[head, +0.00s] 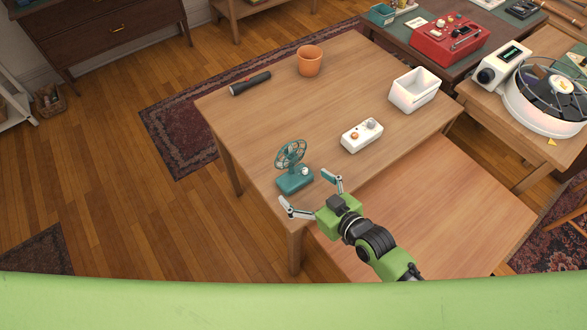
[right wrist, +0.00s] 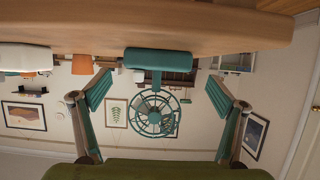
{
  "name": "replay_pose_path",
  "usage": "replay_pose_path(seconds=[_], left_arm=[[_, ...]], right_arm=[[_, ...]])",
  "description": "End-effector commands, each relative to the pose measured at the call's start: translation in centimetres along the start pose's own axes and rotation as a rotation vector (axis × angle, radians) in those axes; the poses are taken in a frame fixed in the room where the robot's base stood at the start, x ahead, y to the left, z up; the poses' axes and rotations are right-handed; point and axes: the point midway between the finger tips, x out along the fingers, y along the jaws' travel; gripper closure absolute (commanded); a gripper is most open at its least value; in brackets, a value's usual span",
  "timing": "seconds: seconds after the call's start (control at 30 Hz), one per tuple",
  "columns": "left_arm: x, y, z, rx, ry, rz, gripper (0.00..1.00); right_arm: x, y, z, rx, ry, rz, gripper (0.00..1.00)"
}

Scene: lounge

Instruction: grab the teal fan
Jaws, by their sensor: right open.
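The teal fan (head: 294,181) stands upright near the front-left corner of the wooden table (head: 250,120). It has a round caged head on a wedge-shaped base. My right gripper (head: 305,190) is open and empty, just in front of the fan at the table's edge, with its fingers pointing toward it. In the right wrist view the picture is upside down. There the fan (right wrist: 158,112) shows between the two spread fingers of my right gripper (right wrist: 158,93), with its base (right wrist: 159,60) against the tabletop. No contact is visible. My left gripper is out of view.
A lower wooden bench (head: 450,210) lies under my right arm. The tabletop left of the fan is clear.

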Motion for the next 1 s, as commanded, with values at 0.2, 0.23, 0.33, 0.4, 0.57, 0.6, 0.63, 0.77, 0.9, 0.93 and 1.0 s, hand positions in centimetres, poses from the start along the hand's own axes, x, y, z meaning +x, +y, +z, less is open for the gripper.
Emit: replay_pose_path(seconds=[0.2, 0.23, 0.33, 0.4, 0.57, 0.6, 0.63, 0.77, 0.9, 0.93, 1.0], left_arm=[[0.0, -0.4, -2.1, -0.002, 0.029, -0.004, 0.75], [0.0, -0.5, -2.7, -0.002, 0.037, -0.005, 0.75], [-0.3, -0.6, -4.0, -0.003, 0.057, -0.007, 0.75], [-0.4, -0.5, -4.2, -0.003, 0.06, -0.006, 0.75], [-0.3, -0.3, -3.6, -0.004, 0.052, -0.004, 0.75], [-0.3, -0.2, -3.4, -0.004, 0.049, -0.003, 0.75], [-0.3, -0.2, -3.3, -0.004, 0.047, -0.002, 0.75], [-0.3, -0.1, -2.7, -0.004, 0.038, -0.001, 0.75], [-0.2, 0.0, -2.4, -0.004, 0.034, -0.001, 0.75], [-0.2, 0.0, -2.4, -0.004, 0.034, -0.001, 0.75], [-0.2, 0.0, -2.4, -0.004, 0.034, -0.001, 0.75]], right_arm=[[1.5, 0.0, -0.1, 0.001, 0.0, -0.001, 0.11], [1.7, 0.0, -0.1, 0.001, 0.0, -0.001, 0.11], [2.9, 0.1, -0.3, 0.0, 0.0, -0.001, 0.11], [3.9, 0.2, -0.4, 0.0, 0.0, 0.0, 0.11], [5.8, 0.2, -0.2, 0.001, 0.0, -0.001, 0.11], [6.1, 0.2, -0.2, 0.001, 0.0, -0.001, 0.11], [6.2, 0.2, -0.2, 0.0, 0.0, -0.001, 0.11], [6.4, 0.3, -0.2, 0.0, -0.001, 0.0, 0.11], [6.4, 0.3, -0.2, 0.0, -0.001, -0.001, 0.11], [6.4, 0.3, -0.2, 0.0, -0.001, -0.001, 0.16], [6.4, 0.3, -0.2, 0.0, -0.001, -0.001, 0.34]])
